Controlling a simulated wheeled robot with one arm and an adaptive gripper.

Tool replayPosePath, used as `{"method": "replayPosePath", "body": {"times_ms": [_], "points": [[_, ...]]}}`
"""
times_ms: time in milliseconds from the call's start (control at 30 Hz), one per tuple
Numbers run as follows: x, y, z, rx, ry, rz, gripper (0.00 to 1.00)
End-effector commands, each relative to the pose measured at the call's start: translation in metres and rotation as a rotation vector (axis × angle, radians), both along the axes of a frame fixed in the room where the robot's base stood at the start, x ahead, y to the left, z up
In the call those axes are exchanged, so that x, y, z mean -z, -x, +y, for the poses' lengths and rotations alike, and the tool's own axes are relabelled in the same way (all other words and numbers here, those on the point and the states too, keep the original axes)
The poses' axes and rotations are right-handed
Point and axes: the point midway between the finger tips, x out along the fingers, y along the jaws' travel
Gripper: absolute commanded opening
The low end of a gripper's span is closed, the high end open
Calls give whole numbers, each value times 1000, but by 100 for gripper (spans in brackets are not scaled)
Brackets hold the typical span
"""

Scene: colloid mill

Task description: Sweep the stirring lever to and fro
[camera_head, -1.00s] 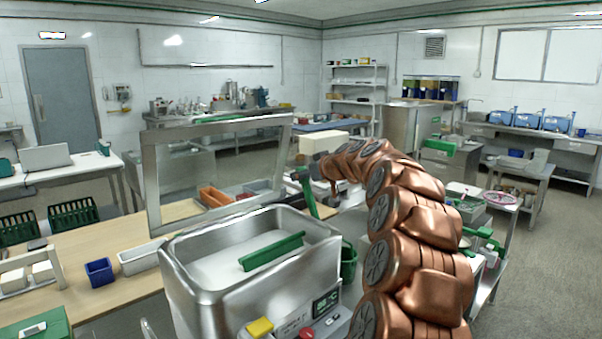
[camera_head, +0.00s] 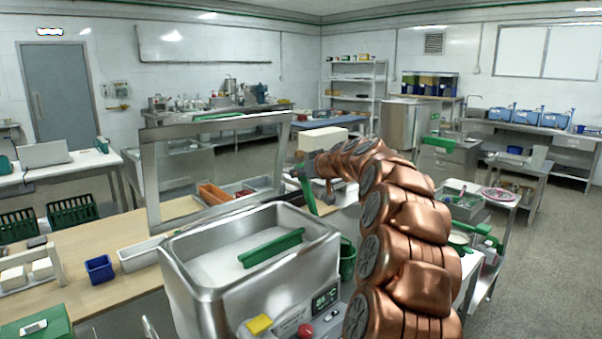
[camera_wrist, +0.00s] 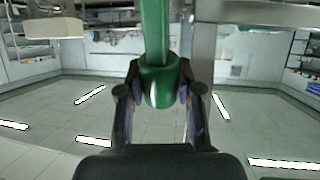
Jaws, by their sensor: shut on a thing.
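The stirring lever shows as a green upright handle (camera_head: 307,193) at the back right of the steel colloid mill (camera_head: 205,290) in the head view. In the wrist view the green lever (camera_wrist: 156,40) runs down from the top edge to a rounded knob between my fingers. My gripper (camera_wrist: 160,90) is shut on this knob, one finger on each side. In the head view my gripper is small and partly hidden at the lever. A green stirring bar (camera_head: 271,247) lies across the white contents of the mill's open tank.
The raised clear lid (camera_head: 215,168) stands behind the tank. A wooden bench (camera_head: 110,250) at left holds a blue box (camera_head: 99,269) and a white tray (camera_head: 140,254). A green-handled cart (camera_head: 470,225) stands right of my arm.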

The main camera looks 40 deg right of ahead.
Motion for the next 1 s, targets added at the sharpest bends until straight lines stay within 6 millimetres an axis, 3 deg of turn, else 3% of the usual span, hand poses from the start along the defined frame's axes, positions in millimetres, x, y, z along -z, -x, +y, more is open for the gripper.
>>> {"method": "replayPosePath", "body": {"times_ms": [133, 567, 1000], "points": [[0, 0, 0, 0, 0, 0, 0], [2, 1, 0, 0, -2, -7, 0], [-1, 14, -3, 3, -13, -99, 0]]}}
